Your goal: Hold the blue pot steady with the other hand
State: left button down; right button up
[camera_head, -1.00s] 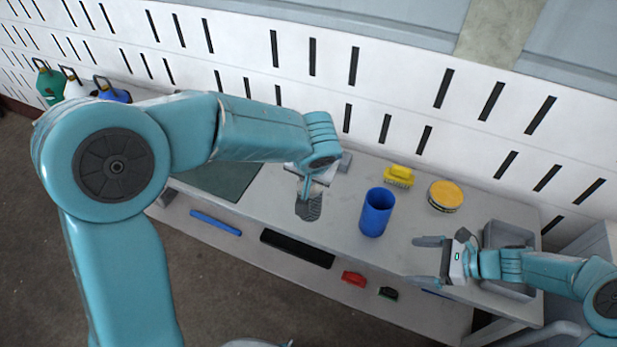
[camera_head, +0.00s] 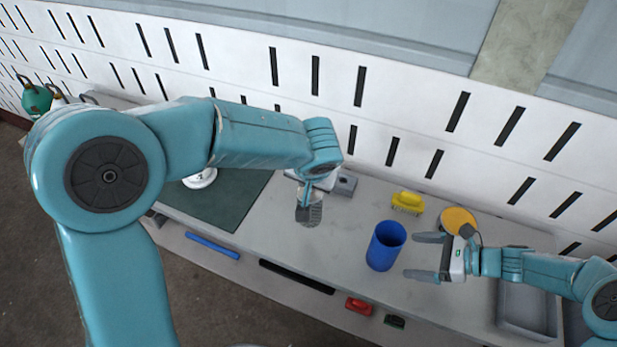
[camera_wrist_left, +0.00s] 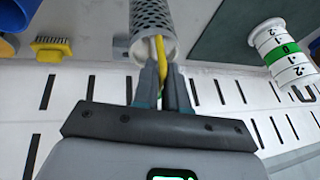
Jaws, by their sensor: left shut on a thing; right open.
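The blue pot (camera_head: 386,246) stands upright on the bench, its open top showing. My right gripper (camera_head: 424,257) is open just to its right, fingers pointing at the pot. The fingertips are close to its right side but not around it; whether they touch it I cannot tell.
A yellow brush (camera_head: 408,202) and a round yellow-topped tin (camera_head: 459,220) lie behind the pot. A grey block (camera_head: 344,184) sits behind my left gripper. A dark green mat (camera_head: 232,212) is at left, a grey bin (camera_head: 525,307) at right. A white numbered cylinder (camera_wrist_left: 283,52) shows in the wrist view.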

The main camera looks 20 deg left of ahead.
aim_at(311, 194)
pick_arm(q)
notch_tip(311, 194, down, 3)
jog(key=b, duration=0.3)
jog(key=shift+d+f, duration=0.1)
jog(key=shift+f, duration=0.1)
pick_arm(e)
jog(key=x, duration=0.7)
jog(key=shift+a+f, duration=0.2)
jog(key=shift+f, duration=0.15)
pick_arm(q)
jog(key=shift+d+f, duration=0.1)
jog(key=shift+f, duration=0.1)
pick_arm(e)
jog(key=shift+a+f, duration=0.15)
jog(key=shift+a, duration=0.2)
pick_arm(q)
jog(key=shift+r, duration=0.1)
pick_arm(e)
jog(key=shift+c, duration=1.2)
pick_arm(q)
jog(key=shift+w, duration=0.1)
pick_arm(e)
jog(key=c, duration=0.4)
jog(key=shift+c, duration=1.7)
